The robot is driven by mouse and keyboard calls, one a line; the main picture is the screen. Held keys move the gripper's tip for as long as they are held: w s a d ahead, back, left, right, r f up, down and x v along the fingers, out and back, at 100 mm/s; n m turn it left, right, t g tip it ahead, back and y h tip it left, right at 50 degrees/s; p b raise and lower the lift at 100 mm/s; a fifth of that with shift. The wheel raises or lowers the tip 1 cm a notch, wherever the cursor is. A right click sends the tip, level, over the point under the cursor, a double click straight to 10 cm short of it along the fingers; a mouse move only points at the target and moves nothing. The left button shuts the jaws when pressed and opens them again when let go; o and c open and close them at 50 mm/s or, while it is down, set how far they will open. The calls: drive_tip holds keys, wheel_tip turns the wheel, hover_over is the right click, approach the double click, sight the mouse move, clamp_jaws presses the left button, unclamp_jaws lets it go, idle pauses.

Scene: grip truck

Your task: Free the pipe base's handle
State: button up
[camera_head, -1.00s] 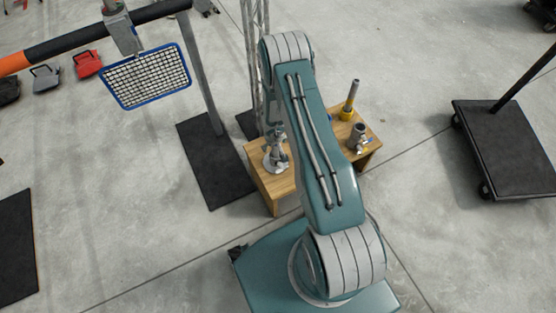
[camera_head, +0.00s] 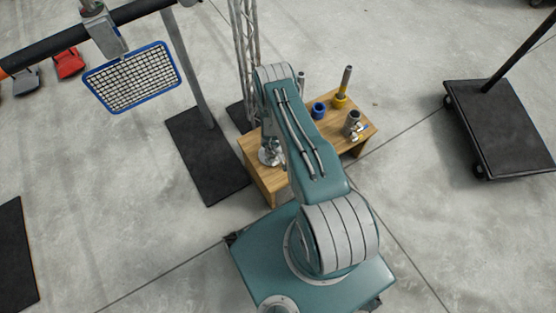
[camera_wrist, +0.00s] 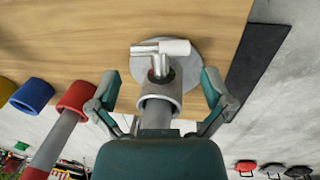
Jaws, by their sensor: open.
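The pipe base is a silver round flange (camera_wrist: 190,68) with an upright pipe, standing on a wooden table (camera_wrist: 60,35). A pale handle (camera_wrist: 165,47) sticks out sideways near the flange in the wrist view. My gripper (camera_wrist: 160,92) is open, with one finger left and one right of the pipe, and a gap shows on both sides. In the head view the pipe base (camera_head: 268,156) stands at the table's left end, partly hidden by my arm. My gripper is hardly made out there. I cannot tell whether anything blocks the handle.
In the wrist view a red ring (camera_wrist: 76,97) with a grey pipe and a blue ring (camera_wrist: 32,95) lie left of my gripper. A yellow-based pipe (camera_head: 343,88) and a metal valve (camera_head: 351,123) stand on the table. A black cart (camera_head: 500,130) is right; a blue-rimmed mesh panel (camera_head: 135,78) hangs left.

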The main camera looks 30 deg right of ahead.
sight(276, 163)
drive_tip(key=shift+d+f, duration=0.15)
drive_tip(key=shift+f, duration=0.75)
drive_tip(key=shift+d+f, duration=0.1)
drive_tip(key=shift+f, duration=0.8)
drive_tip(key=c, duration=0.9)
drive_tip(key=shift+o, duration=0.2)
drive_tip(key=shift+a+f+h, duration=0.1)
drive_tip(key=shift+a+h, duration=0.1)
drive_tip(key=shift+h, duration=1)
drive_tip(key=shift+a+h, duration=0.15)
drive_tip(key=shift+h, duration=0.75)
drive_tip(key=h, duration=0.5)
drive_tip(key=shift+s+a+f, duration=0.15)
drive_tip(key=shift+f, duration=0.1)
